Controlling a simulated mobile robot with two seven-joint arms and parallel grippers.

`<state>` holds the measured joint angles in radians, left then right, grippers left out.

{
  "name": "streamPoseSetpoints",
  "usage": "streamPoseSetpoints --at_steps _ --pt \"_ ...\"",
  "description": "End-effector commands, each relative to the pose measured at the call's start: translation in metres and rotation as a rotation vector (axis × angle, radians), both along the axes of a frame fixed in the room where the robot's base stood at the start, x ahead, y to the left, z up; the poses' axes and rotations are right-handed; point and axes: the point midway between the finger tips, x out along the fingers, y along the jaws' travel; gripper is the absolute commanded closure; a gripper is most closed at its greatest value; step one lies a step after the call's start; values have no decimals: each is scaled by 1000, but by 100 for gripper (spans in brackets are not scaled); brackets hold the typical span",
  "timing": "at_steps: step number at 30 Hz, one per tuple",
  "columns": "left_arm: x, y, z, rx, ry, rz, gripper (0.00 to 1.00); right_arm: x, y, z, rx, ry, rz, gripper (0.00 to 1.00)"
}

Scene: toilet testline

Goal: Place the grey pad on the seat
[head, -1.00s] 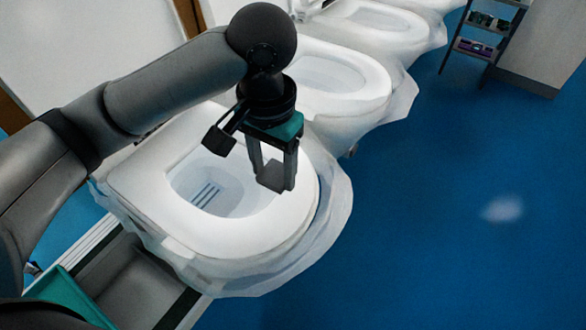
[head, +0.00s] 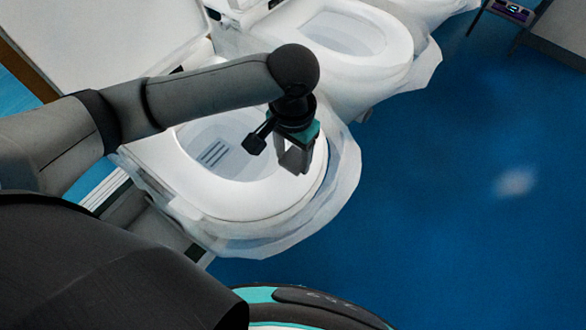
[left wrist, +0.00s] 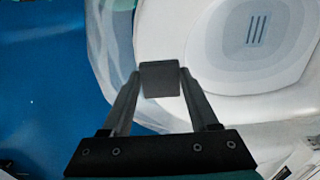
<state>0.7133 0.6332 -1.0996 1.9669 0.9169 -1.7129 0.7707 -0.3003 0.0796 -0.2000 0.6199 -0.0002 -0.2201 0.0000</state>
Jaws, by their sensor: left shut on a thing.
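The grey pad (left wrist: 160,79) is a small dark grey square held between the two fingertips of my left gripper (left wrist: 160,77) in the left wrist view. In the head view my left gripper (head: 294,160) points down over the right part of the white toilet seat (head: 232,197), with the pad (head: 293,161) between its fingers. In the left wrist view the pad overlaps the seat's rim (left wrist: 172,40); whether it touches the seat cannot be told. The bowl opening lies beside it. My right gripper is not in view.
A clear plastic wrap (head: 345,165) surrounds the toilet. More white toilets (head: 350,45) stand in a row behind it. Blue floor (head: 470,180) is open on the right. A dark shelf stand (head: 510,12) is at the top right.

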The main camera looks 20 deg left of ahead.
Motion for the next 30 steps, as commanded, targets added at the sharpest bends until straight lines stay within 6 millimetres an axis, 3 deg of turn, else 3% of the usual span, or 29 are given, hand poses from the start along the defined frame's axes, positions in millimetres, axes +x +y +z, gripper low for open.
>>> streamPoseSetpoints --at_steps 14,26,27,30 --pt "0 0 -56 0 0 0 90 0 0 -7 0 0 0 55" --pt "0 0 -61 -1 0 0 90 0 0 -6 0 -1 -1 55" --pt "0 -1 -62 -1 -1 0 38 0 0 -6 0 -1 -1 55" --pt "0 0 -62 -1 -1 0 27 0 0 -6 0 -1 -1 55"
